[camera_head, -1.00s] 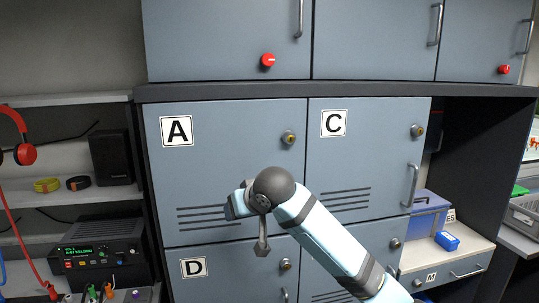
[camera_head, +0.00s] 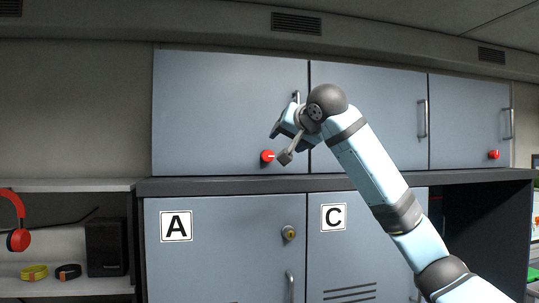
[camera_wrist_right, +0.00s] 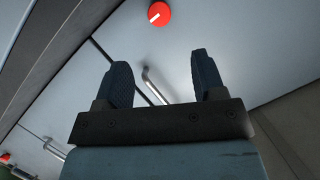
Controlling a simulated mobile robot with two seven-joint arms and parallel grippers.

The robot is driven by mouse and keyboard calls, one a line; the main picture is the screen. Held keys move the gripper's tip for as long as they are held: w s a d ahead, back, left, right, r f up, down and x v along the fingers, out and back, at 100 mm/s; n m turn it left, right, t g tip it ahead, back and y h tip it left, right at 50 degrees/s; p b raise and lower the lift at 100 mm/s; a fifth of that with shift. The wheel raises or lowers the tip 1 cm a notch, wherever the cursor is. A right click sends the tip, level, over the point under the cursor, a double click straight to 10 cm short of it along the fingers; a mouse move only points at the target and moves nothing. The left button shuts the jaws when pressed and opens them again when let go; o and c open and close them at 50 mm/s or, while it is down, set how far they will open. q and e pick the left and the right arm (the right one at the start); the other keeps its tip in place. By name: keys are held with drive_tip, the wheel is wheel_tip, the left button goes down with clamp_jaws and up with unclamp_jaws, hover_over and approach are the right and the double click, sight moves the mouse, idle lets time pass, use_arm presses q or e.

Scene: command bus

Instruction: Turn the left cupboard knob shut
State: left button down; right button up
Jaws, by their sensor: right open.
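The left cupboard knob (camera_head: 267,156) is red and round, low on the left upper blue-grey cupboard door (camera_head: 215,110). In the right wrist view the same knob (camera_wrist_right: 159,14) shows a white slanted mark and lies beyond the fingertips, near the top edge. My right gripper (camera_head: 277,130) is up in front of this door, above and just right of the knob in the head view. My left gripper is in neither view.
A bar handle (camera_wrist_right: 156,85) of the door shows behind the fingers. Another red knob (camera_head: 493,154) is on the far right door. A dark ledge (camera_head: 220,186) runs below the cupboards, over lockers A (camera_head: 177,226) and C (camera_head: 334,217). Shelves stand at the left.

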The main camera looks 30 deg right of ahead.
sight(269, 155)
drive_tip(key=p+x, duration=0.3)
drive_tip(key=x, duration=0.8)
drive_tip(key=shift+w, duration=0.1)
drive_tip(key=shift+w+d+f+p, duration=0.15)
drive_tip(key=shift+w+f+p, duration=0.1)
drive_tip(key=shift+w+p, duration=0.15)
drive_tip(key=shift+c, duration=1.2)
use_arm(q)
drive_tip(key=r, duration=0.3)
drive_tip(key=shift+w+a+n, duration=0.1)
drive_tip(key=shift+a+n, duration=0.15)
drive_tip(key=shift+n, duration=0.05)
use_arm(e)
drive_tip(key=shift+w, duration=0.1)
drive_tip(key=c, duration=0.7)
